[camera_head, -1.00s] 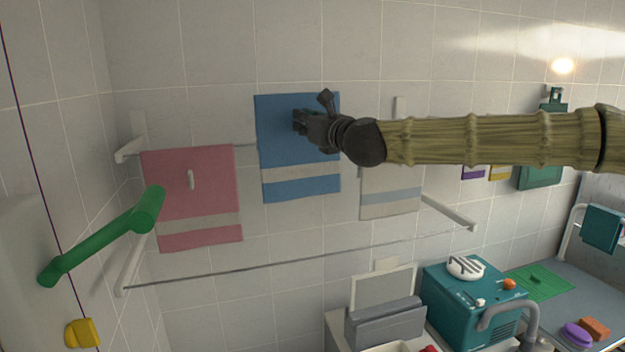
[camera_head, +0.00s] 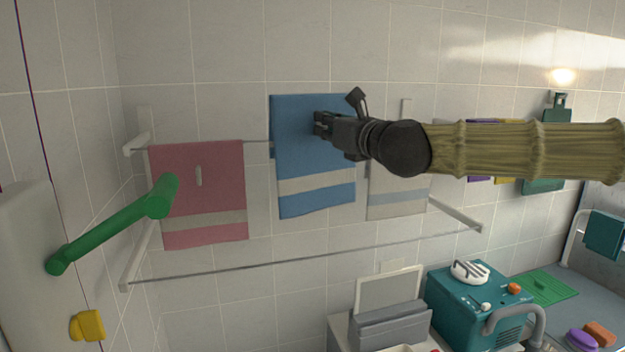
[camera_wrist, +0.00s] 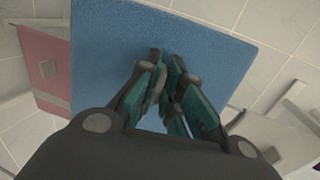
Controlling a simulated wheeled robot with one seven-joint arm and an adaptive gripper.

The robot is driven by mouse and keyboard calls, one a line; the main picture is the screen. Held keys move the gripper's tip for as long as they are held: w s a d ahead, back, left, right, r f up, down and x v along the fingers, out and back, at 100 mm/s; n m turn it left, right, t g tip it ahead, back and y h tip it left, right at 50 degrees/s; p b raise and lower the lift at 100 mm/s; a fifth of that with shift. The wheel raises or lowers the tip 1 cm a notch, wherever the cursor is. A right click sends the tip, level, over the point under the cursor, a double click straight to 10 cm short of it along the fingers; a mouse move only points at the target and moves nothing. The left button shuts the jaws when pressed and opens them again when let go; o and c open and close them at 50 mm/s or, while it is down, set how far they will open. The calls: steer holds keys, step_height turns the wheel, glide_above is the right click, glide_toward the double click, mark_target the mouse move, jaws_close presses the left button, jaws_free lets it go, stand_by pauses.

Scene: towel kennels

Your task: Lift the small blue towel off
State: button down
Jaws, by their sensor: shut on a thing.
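The small blue towel (camera_head: 300,150) with a pale band near its lower end hangs in front of the wall, between a pink towel and a pale towel. Its top edge stands above the level of the rail. My gripper (camera_head: 320,124) is at the upper middle of the blue towel, with my arm reaching in from the right. In the wrist view the blue towel (camera_wrist: 210,58) fills the middle, and my gripper's fingers (camera_wrist: 168,85) are close together against it, shut on its cloth. The exact pinch is partly hidden by the fingers.
The pink towel (camera_head: 197,190) hangs on the rail at left, and the pale towel (camera_head: 397,197) hangs at right, partly behind my arm. A lower rail (camera_head: 300,262) is empty. A green handle (camera_head: 115,225) juts out at left. A teal box (camera_head: 470,300) stands below right.

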steer(key=v, duration=0.4)
steer(key=shift+s+a+b, duration=0.2)
steer(key=shift+a+b, duration=0.2)
steer(key=shift+a+r, duration=0.1)
